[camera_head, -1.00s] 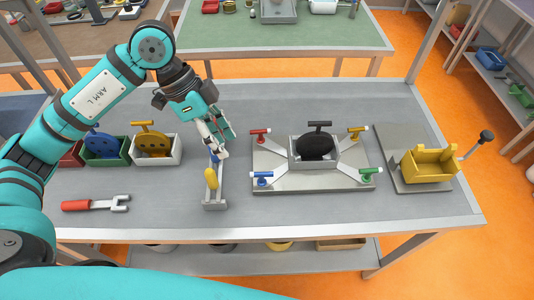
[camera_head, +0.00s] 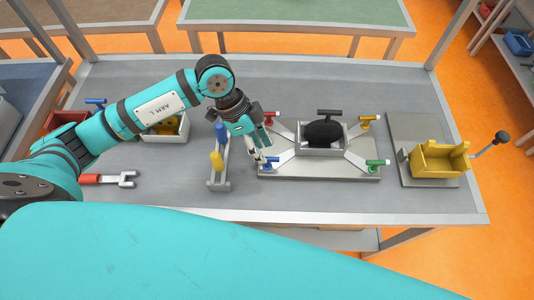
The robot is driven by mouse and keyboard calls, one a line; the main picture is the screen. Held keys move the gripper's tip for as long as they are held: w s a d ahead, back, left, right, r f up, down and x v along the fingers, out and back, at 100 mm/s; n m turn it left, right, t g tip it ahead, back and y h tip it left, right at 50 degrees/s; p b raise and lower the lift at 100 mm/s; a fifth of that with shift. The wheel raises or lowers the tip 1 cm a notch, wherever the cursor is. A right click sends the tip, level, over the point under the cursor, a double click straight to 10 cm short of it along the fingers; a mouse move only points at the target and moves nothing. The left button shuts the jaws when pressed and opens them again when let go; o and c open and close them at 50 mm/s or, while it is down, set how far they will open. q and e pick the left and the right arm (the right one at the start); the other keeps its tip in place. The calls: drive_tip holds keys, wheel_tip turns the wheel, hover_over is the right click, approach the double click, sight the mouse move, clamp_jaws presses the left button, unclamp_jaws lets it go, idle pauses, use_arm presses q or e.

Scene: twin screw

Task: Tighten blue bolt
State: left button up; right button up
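The blue bolt (camera_head: 271,162) has a blue and white crossbar top and sits at the front left corner of a grey fixture plate (camera_head: 320,174). My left gripper (camera_head: 260,158) reaches down from the left with its fingertips right beside the blue bolt's left end. I cannot tell whether they touch it or how far the fingers are apart. A red bolt (camera_head: 271,114), a yellow bolt (camera_head: 369,118) and a green bolt (camera_head: 377,162) stand at the other corners. My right gripper is not in view.
A grey stand (camera_head: 219,182) with blue and yellow handles is left of the plate. A black-handled part sits in the central box (camera_head: 321,152). A yellow bin (camera_head: 438,159) is at right. A red-handled wrench (camera_head: 110,180) lies at left.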

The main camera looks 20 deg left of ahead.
sight(267, 158)
use_arm(q)
drive_tip(key=x, duration=0.3)
drive_tip(key=shift+s+d+f+p, duration=0.15)
drive_tip(key=shift+s+f+p, duration=0.05)
drive_tip(key=shift+f+p, duration=0.1)
drive_tip(key=shift+w+d+f, duration=0.1)
drive_tip(key=shift+d+f, duration=0.05)
drive_tip(key=shift+f, duration=0.25)
drive_tip(key=shift+c, duration=0.3)
clamp_jaws()
